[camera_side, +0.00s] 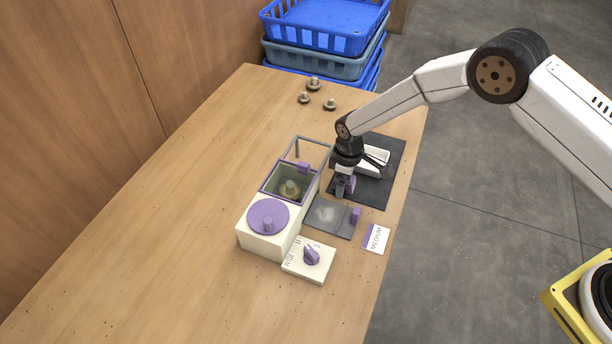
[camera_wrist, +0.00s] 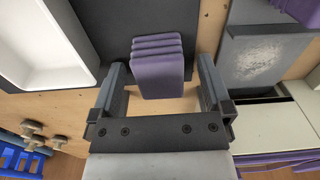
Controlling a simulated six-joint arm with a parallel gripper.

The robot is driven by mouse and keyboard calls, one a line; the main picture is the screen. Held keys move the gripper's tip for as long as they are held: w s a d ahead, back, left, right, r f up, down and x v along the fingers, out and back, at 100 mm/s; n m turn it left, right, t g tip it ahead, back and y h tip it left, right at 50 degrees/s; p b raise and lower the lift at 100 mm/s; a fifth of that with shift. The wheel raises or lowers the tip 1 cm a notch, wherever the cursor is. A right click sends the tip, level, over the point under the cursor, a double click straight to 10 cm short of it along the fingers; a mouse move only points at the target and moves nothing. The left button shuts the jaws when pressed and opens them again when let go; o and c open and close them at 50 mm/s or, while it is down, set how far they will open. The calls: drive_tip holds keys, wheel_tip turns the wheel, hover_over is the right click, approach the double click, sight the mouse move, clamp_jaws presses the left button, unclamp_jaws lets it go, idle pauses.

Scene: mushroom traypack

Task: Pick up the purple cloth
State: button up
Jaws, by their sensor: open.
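The purple cloth (camera_wrist: 160,72) shows in the wrist view as a folded stack with several layered edges. It lies ahead of my gripper (camera_wrist: 162,82), between the two spread fingers, with a gap on each side. In the side view my gripper (camera_side: 345,190) points down near the left edge of the dark mat, and a small part of the purple cloth (camera_side: 352,182) shows beside the fingers. The fingers hide the rest of it there. My gripper is open and holds nothing.
A white tray (camera_side: 379,155) lies on the dark mat (camera_side: 393,188). A box with a purple lid (camera_side: 263,213), a grey plate (camera_side: 325,218), a dial block (camera_side: 309,262) and a card (camera_side: 376,239) stand nearby. Mushrooms (camera_side: 313,84) and blue crates (camera_side: 325,25) are farther back. The table's left is clear.

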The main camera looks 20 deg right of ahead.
drive_tip(key=c, duration=1.3)
drive_tip(key=shift+r, duration=0.15)
drive_tip(key=shift+c, duration=0.2)
drive_tip(key=shift+r, duration=0.75)
drive_tip(key=s+d+r, duration=0.3)
drive_tip(key=s+r, duration=0.8)
drive_tip(key=s, duration=0.2)
drive_tip(key=shift+s+d, duration=0.25)
drive_tip(key=shift+d, duration=0.1)
drive_tip(key=shift+r, duration=0.1)
